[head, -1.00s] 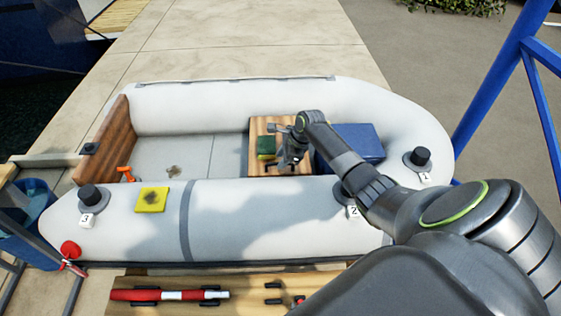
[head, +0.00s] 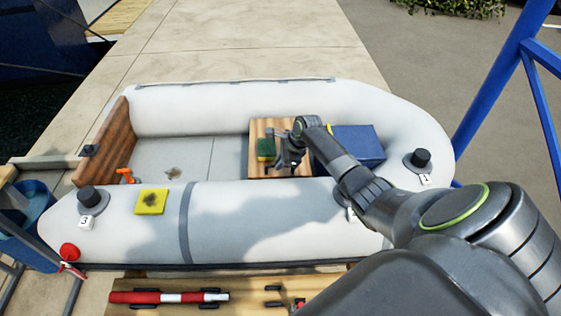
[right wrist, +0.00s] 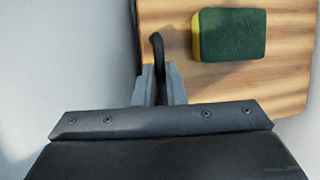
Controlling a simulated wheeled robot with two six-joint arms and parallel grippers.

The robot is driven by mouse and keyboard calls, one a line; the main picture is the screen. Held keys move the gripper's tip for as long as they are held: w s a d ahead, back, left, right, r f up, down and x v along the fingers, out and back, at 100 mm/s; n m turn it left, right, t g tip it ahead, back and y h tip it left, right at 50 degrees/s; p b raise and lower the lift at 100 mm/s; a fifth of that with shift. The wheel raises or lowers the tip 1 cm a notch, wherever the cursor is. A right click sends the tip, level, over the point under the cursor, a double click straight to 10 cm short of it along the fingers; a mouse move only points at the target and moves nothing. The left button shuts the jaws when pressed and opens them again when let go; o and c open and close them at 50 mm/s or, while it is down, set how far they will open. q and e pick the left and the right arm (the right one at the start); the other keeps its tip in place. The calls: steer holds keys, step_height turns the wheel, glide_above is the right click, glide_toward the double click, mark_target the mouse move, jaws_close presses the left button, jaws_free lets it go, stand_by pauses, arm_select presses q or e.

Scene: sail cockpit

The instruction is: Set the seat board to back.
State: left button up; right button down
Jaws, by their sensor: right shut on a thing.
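The seat board (head: 262,127) is a wooden board lying across the inside of the grey-white inflatable boat (head: 220,215), right of the middle. A green and yellow sponge (head: 266,149) lies on it and also shows in the right wrist view (right wrist: 232,35). My right gripper (head: 284,164) is over the board's near part, right of the sponge. In the right wrist view its fingers (right wrist: 158,88) are shut on a thin black handle (right wrist: 156,48) at the board (right wrist: 180,82). The arm hides part of the board. My left gripper is not in view.
A blue box (head: 358,143) stands right of the board in the bow. The floor (head: 205,160) left of the board is mostly clear, with an orange item (head: 126,175) by the wooden transom (head: 103,145). A yellow pad (head: 151,201) lies on the near tube.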

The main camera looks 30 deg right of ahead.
steer(key=p, duration=0.2)
glide_above(257, 175)
steer(key=shift+r, duration=0.1)
steer(key=w+a+b, duration=0.2)
steer(key=w+a, duration=0.3)
steer(key=a, duration=0.3)
steer(key=shift+w+a, duration=0.15)
steer(key=shift+a, duration=0.1)
steer(key=c, duration=1.5)
jaws_free()
steer(key=shift+w+a, duration=0.15)
